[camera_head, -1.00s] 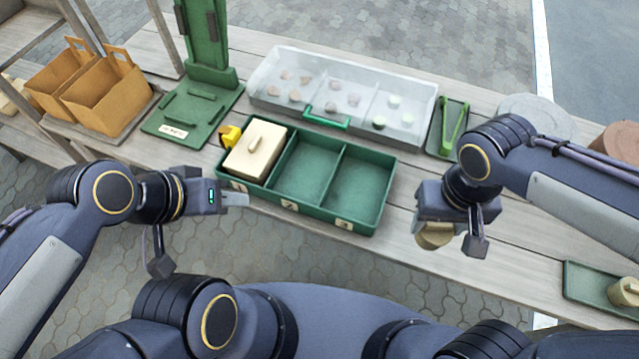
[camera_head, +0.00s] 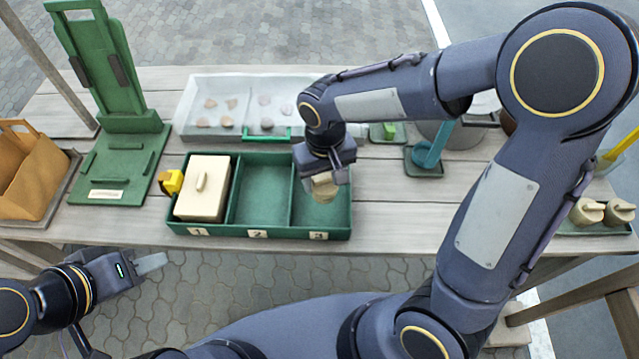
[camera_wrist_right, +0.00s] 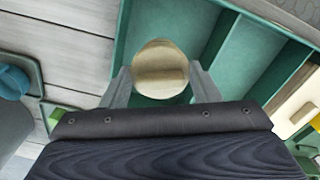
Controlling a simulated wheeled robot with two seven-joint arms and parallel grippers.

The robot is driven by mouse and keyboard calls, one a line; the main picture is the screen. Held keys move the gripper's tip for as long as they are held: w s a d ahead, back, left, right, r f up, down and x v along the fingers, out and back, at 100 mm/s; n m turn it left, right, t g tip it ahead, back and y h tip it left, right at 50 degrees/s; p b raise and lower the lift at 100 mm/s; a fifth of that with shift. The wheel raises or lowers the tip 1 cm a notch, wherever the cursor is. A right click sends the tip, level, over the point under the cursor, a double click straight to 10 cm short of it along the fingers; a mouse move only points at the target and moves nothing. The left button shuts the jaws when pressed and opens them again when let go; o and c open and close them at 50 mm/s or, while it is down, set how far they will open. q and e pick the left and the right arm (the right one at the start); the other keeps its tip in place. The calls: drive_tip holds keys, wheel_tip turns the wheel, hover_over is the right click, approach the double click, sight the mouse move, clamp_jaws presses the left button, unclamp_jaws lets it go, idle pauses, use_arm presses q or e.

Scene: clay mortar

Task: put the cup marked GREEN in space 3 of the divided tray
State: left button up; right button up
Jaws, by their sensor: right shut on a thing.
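The green divided tray (camera_head: 245,232) stands on the table, with compartments labelled 1, 2 and 3 from left to right. A cream lidded block (camera_head: 203,190) fills space 1; space 2 (camera_head: 262,190) is empty. My right gripper (camera_head: 325,178) is shut on a beige cup (camera_head: 324,190), held over space 3. The cup also shows between the fingers in the right wrist view (camera_wrist_right: 160,70). No GREEN marking is readable on it. Whether it touches the tray floor I cannot tell. My left gripper (camera_head: 150,262) is off the table's front edge at the left; its jaw gap is unclear.
A clear-lidded tray (camera_head: 190,118) with small pieces lies behind the divided tray. A green stand (camera_head: 120,122) and a brown carrier (camera_head: 30,180) are at left. More beige cups (camera_head: 588,211) sit on a tray at right. A yellow item (camera_head: 172,182) sits at the tray's left.

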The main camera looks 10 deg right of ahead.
sight(320, 186)
drive_tip(key=shift+w+a+f, duration=0.2)
drive_tip(key=shift+w+f, duration=0.3)
drive_tip(key=shift+f, duration=0.15)
drive_tip(key=shift+w+f, duration=0.15)
drive_tip(key=shift+f, duration=0.8)
drive_tip(key=shift+w+f, duration=0.1)
drive_tip(key=shift+f, duration=0.8)
drive_tip(key=shift+f+b, duration=0.15)
drive_tip(key=shift+b, duration=0.15)
drive_tip(key=o, duration=1)
